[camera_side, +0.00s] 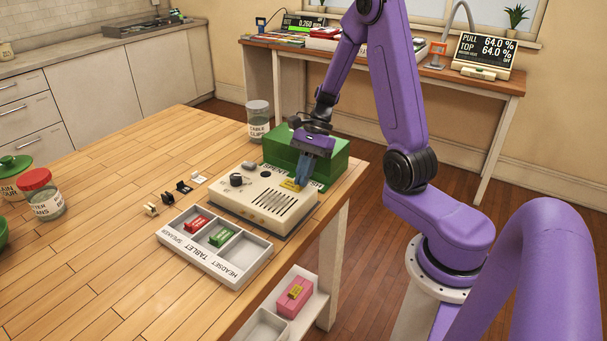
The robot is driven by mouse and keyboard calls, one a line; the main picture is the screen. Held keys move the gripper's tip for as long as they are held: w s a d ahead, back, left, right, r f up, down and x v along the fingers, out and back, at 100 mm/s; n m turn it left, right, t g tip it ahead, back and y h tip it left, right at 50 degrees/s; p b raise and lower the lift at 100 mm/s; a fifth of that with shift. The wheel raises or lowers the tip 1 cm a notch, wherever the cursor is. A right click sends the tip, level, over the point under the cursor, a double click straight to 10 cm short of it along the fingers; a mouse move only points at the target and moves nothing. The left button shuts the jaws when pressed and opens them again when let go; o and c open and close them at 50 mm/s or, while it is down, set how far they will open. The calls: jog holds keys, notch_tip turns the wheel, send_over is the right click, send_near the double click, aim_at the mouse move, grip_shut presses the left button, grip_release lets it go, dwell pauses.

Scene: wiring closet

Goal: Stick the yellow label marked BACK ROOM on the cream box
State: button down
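The cream box (238,198) lies near the right end of the wooden table, with a dark knob and a slotted speaker grille on its top. A small yellow patch, which looks like the label (289,185), shows at the far right part of the box top; its lettering is too small to read. My gripper (302,183) points down right beside this patch, its bluish fingers at the box's far edge. I cannot tell whether the fingers hold the label or only touch it, or whether the label lies flat on the box.
A green box (334,165) stands close behind the cream box and gripper. In front is a grey tray (236,277) marked SPEAKER, TABLET, HEADSET, holding red and green pieces. Small parts (184,187) lie left; a lidded jar (258,122) stands behind. The table's left middle is clear.

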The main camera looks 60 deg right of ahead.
jog(key=c, duration=1.3)
grip_release()
jog(key=shift+o, duration=0.2)
jog(key=v, duration=1.7)
jog(key=shift+r, duration=0.15)
